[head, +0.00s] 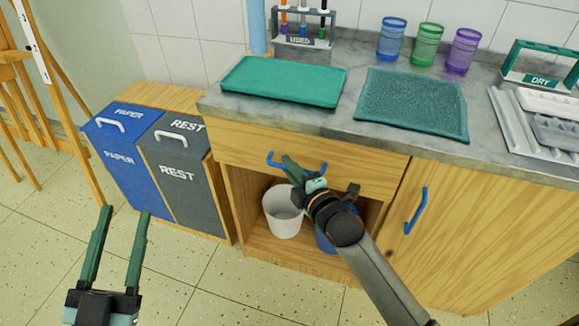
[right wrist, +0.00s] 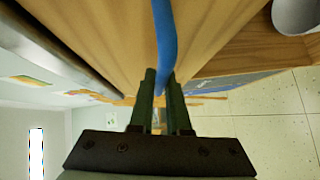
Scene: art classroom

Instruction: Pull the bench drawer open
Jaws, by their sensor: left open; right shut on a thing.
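The bench drawer (head: 376,176) has a light wood front below the grey countertop and looks flush with the bench. Its blue bar handle (head: 271,158) also runs down the middle of the right wrist view (right wrist: 165,38). My right gripper (head: 289,163) is at the handle, its fingers shut on it; in the right wrist view the fingers (right wrist: 164,84) close around the bar. The gripper hides the handle's middle in the head view. My left gripper (head: 125,212) is open and empty at the lower left, over the floor and away from the bench.
Below the drawer, an open compartment holds a white bucket (head: 284,214) and a blue one (head: 326,240), partly hidden by my arm. A cupboard door (head: 470,235) stands right. Blue paper (head: 133,167) and grey rest (head: 182,182) bins stand left. Floor in front is clear.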

